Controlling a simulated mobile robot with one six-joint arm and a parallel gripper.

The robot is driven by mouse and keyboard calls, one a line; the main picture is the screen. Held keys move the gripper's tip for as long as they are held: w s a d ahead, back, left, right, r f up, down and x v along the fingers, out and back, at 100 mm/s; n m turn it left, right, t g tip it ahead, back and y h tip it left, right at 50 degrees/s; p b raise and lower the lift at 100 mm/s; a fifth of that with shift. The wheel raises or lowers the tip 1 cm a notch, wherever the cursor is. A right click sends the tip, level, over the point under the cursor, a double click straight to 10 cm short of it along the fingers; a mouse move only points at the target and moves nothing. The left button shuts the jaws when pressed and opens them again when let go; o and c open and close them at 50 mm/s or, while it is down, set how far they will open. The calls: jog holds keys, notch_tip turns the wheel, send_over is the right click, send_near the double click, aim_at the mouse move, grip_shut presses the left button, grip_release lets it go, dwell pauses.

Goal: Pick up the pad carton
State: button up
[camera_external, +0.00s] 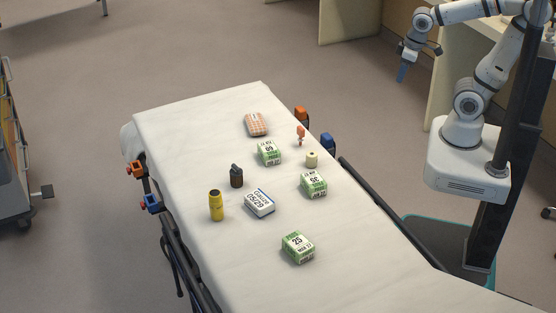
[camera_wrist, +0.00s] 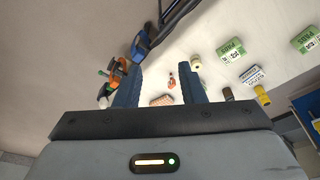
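Several small items lie on a stretcher, among them three green-and-white cartons with printed numbers. The rear carton (camera_external: 269,153) lies mid-stretcher, the right carton (camera_external: 313,184) near the right edge, and the front carton (camera_external: 298,247) nearest the camera. The front and right ones seem to read 25. Green cartons also show at the upper right of the wrist view, one marked PADS (camera_wrist: 232,49). My gripper (camera_external: 402,73) hangs in the air beyond the stretcher's right side, away from every carton. In the wrist view its blue fingers (camera_wrist: 161,75) are apart with nothing held between them.
On the white stretcher (camera_external: 200,130) also lie a gauze carton (camera_external: 259,203), a yellow cylinder (camera_external: 216,205), a dark bottle (camera_external: 236,176), a cream roll (camera_external: 311,160), an orange-pink figure (camera_external: 300,135) and a patterned pack (camera_external: 256,124). A side rail (camera_external: 385,213) runs along the right edge.

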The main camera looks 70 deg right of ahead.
jog(key=shift+o, duration=0.4)
jog(key=o, duration=1.3)
jog(key=n+g+b, duration=0.3)
jog(key=n+b, duration=0.3)
jog(key=n, duration=0.2)
send_over(314, 179)
jog(key=f, duration=2.5)
jog(key=shift+s+d, duration=0.1)
jog(key=shift+d, duration=0.25)
jog(key=shift+a+f, duration=0.15)
jog(key=shift+f, duration=1.8)
jog(key=shift+a+f, duration=0.1)
jog(key=shift+f, duration=1.85)
